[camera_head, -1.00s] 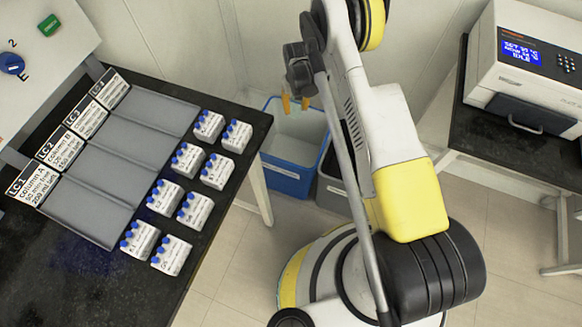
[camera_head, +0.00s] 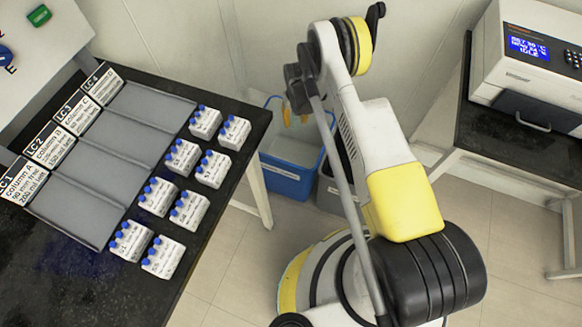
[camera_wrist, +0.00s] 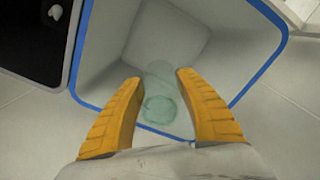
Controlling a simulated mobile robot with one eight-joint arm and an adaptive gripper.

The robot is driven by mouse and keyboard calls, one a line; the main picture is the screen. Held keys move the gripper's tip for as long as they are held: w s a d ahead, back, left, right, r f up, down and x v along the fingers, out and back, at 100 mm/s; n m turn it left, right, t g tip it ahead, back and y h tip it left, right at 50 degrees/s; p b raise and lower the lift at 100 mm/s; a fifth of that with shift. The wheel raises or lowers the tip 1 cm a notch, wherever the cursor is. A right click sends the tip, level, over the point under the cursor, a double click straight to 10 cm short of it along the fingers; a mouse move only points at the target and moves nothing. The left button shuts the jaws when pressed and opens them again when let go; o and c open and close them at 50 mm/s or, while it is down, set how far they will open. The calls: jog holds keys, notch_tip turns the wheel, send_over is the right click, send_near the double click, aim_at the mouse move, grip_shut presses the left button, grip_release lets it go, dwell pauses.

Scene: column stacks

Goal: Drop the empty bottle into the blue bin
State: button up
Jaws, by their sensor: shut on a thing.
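The blue bin (camera_head: 285,180) stands on the floor between the two benches, and my gripper (camera_head: 295,118) is over it. In the wrist view the bin's blue rim (camera_wrist: 262,75) surrounds my yellow fingers (camera_wrist: 159,80), with the pale inside below them. The bottle (camera_wrist: 160,107) is clear and faintly green, seen roughly end-on between the fingers, which are shut on it. Its outline is faint against the bin's inside. I cannot make out the bottle in the head view.
A dark-lined grey bin (camera_head: 330,190) stands right beside the blue bin; a small pale thing (camera_wrist: 55,12) shows in it. The left black bench (camera_head: 225,185) holds grey trays (camera_head: 105,160) and several labelled bottle packs (camera_head: 190,210). A white instrument (camera_head: 530,75) stands on the right bench.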

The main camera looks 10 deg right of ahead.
jog(key=o, duration=1.3)
jog(key=shift+r, duration=0.1)
notch_tip(320, 180, up, 12)
jog(key=shift+f, duration=0.1)
